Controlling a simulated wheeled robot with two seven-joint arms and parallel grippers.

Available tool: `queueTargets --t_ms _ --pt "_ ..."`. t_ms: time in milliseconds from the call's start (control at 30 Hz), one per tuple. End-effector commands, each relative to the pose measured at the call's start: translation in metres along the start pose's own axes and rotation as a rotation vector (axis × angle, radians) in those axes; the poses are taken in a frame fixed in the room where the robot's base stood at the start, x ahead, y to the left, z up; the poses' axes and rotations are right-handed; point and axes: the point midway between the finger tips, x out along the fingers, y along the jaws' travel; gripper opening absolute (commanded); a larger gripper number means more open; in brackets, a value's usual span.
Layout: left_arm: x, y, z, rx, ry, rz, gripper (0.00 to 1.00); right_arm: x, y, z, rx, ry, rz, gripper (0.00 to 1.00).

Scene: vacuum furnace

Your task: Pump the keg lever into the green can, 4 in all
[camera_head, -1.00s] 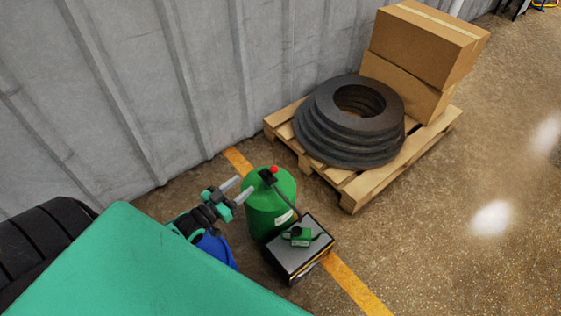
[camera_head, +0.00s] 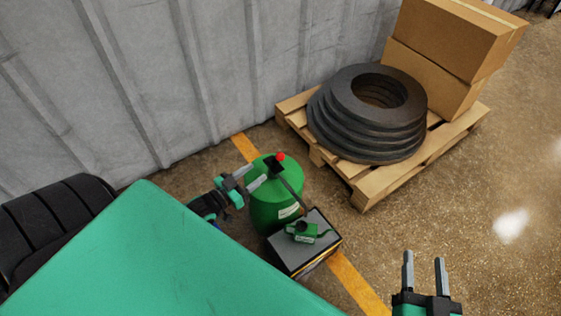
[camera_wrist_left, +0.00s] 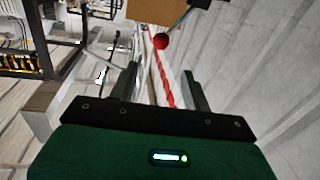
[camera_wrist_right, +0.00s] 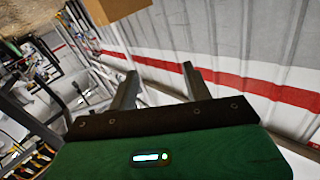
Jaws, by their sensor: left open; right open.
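The green keg (camera_head: 276,212) stands on the floor in the head view. Its dark lever (camera_head: 290,187) runs over the top, with a red knob (camera_head: 280,156) at the upper end. The knob also shows in the left wrist view (camera_wrist_left: 161,41), beyond the fingers and between them. My left gripper (camera_head: 258,174) is open and empty, just left of the lever and apart from the knob. My right gripper (camera_head: 424,259) is open and empty, over the floor at lower right.
The grey-topped box (camera_head: 287,252) touches or nearly touches the keg. Behind, a wooden pallet (camera_head: 365,188) carries stacked dark rings (camera_head: 340,130) and cardboard boxes (camera_head: 450,35). A corrugated wall (camera_head: 150,80) stands at the back left. The floor at right is clear.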

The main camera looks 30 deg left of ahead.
Motion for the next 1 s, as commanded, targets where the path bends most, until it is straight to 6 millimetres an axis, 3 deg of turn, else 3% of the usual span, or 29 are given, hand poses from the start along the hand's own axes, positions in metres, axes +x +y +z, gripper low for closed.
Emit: queueTargets --t_ms 100,367,633,1000 --pt "0.000 -0.001 0.009 0.000 0.000 0.000 0.48 -0.002 -0.005 -0.008 0.010 0.095 -0.012 0.50" --pt "0.010 -0.001 0.010 0.000 0.003 0.000 0.48 -0.002 -0.006 -0.024 0.009 0.189 -0.016 0.50" --pt "0.053 -0.001 0.011 0.000 0.004 0.000 0.48 -0.001 0.001 -0.061 -0.019 0.389 -0.012 0.50" --pt "0.107 -0.001 0.010 0.001 0.002 0.000 0.48 -0.015 0.006 -0.113 -0.058 0.680 -0.013 0.50"
